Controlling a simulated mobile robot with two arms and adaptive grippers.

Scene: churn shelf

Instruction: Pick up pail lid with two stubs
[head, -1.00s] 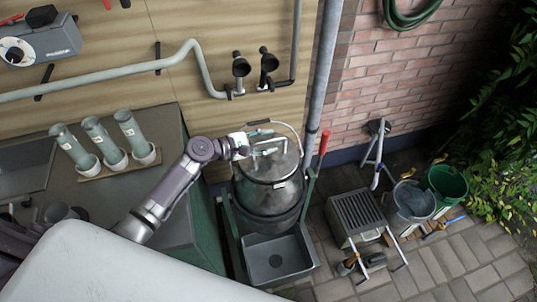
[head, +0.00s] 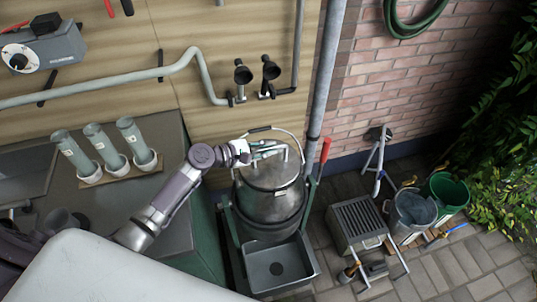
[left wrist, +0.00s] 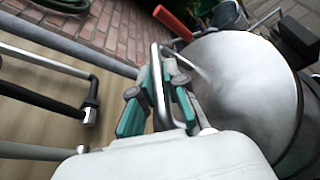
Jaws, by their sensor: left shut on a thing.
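The metal pail (head: 268,208) stands in a green frame, upright. Its grey lid (head: 275,176) sits on top, with bent metal tube stubs rising from it. My left gripper (head: 266,150) is at the lid's top. The left wrist view shows its teal fingers (left wrist: 158,105) shut on a bent metal tube stub (left wrist: 157,72), beside the pale lid surface (left wrist: 235,75). The pail's wire bail with a dark grip (head: 259,129) stands up behind the gripper. The other stub is partly hidden by the gripper. My right gripper is not in view.
A grey basin (head: 300,272) lies in front of the pail. A red-handled lever (head: 324,150) and a drainpipe (head: 321,90) are close on the right. Wall pipes with dark cups (head: 243,75) are behind. Bottles in a rack (head: 132,170) stand at left.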

